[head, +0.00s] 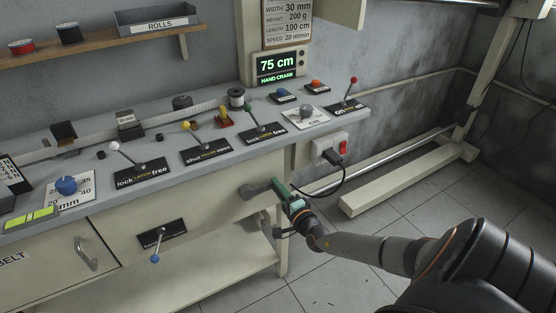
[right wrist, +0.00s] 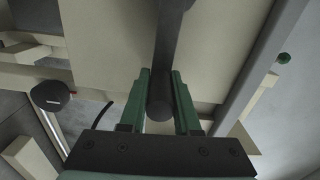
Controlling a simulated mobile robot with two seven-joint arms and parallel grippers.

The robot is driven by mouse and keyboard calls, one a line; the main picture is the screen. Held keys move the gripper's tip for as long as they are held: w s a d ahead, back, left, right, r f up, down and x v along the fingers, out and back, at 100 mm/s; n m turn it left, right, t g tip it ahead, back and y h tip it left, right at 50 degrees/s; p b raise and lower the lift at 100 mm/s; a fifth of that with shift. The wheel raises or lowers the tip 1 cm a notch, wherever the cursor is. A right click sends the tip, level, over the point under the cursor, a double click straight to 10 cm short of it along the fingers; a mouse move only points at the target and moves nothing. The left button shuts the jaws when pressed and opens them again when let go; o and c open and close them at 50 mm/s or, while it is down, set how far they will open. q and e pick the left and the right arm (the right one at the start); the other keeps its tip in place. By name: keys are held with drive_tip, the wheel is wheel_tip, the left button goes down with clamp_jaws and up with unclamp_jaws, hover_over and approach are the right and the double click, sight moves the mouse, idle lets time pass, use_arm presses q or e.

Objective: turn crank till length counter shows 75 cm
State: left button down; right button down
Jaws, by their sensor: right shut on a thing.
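The length counter (head: 277,66) stands at the back of the bench and reads "75 cm" in green, with "HAND CRANK" lit below it. The crank (head: 256,190) is a dark grey arm with a handle on the front panel of the bench. My right gripper (head: 283,190) is at the crank handle. In the right wrist view the green fingers of my right gripper (right wrist: 160,98) stand on both sides of the dark round handle (right wrist: 160,108) and are shut on it. My left gripper is not in view.
The bench top carries several levers, such as the white-knobbed "lock / free" one (head: 116,147), a blue dial (head: 66,185) and push buttons. A blue-knobbed lever (head: 155,258) is on the front panel. A socket with a cable (head: 333,157) is right of the crank.

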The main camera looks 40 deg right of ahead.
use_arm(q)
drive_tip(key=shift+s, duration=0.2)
use_arm(e)
drive_tip(key=shift+a+r, duration=0.1)
drive_tip(key=c, duration=0.7)
unclamp_jaws()
drive_tip(key=shift+o, duration=0.2)
drive_tip(key=shift+s, duration=0.25)
use_arm(q)
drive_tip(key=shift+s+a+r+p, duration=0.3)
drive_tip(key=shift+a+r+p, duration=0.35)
drive_tip(key=shift+p, duration=0.6)
use_arm(e)
drive_tip(key=v, duration=1.2)
